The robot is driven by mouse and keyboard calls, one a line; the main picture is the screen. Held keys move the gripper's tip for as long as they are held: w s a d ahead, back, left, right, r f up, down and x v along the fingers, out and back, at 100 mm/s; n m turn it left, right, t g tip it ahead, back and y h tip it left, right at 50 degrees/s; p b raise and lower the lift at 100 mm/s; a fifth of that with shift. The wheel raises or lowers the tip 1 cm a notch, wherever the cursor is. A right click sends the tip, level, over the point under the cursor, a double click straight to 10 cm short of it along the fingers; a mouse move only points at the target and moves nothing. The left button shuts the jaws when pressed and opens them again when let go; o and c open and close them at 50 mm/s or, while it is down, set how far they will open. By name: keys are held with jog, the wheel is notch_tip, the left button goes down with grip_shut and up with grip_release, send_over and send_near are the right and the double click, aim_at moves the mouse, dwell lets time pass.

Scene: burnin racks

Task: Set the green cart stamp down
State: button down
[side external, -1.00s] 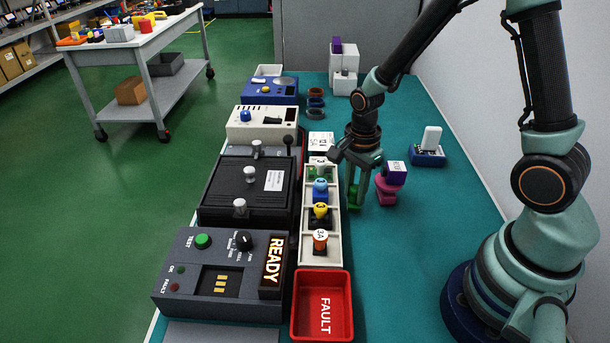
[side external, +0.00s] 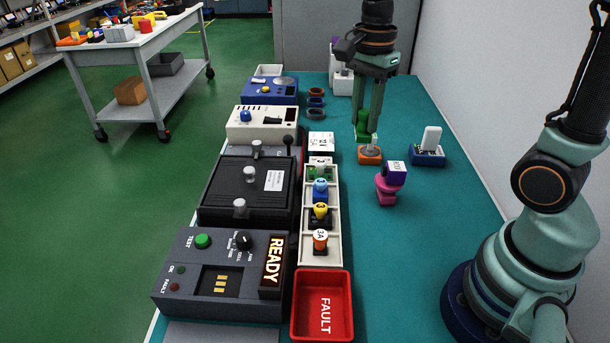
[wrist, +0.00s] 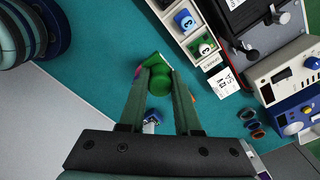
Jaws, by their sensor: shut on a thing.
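The green cart stamp (side external: 361,131) is between the fingers of my gripper (side external: 367,132), which is shut on it. In the wrist view its round green knob (wrist: 158,82) shows between the fingertips, with a green block beyond it. My gripper holds it upright-looking over the right part of the teal bench. An orange piece (side external: 369,155) shows just below the stamp in the side view; I cannot tell whether they touch. A magenta stamp-like piece with a purple and white block (side external: 391,178) stands nearer the camera.
A white tray (side external: 333,251) with several small lettered pieces runs beside the black fixture (side external: 245,190). A red FAULT bin (side external: 322,306) is in front. A blue holder with a white block (side external: 428,155) stands to the right. Teal bench (side external: 400,245) is clear in front of the magenta piece.

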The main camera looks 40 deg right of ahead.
aim_at(359, 134)
jog(key=n, duration=0.4)
jog(key=shift+a+f, duration=0.2)
jog(key=shift+f, duration=0.15)
jog(key=n, duration=0.4)
jog(key=f+n, duration=0.1)
jog(key=shift+s+a+n, duration=0.1)
jog(key=shift+a+n, duration=0.15)
jog(key=shift+n, duration=0.15)
jog(key=n, duration=0.3)
jog(key=shift+a+f, duration=0.15)
jog(key=shift+f, duration=0.25)
jog(key=n, duration=0.5)
jog(key=shift+s+a+f, duration=0.1)
jog(key=shift+a+f, duration=0.1)
jog(key=shift+f, duration=0.2)
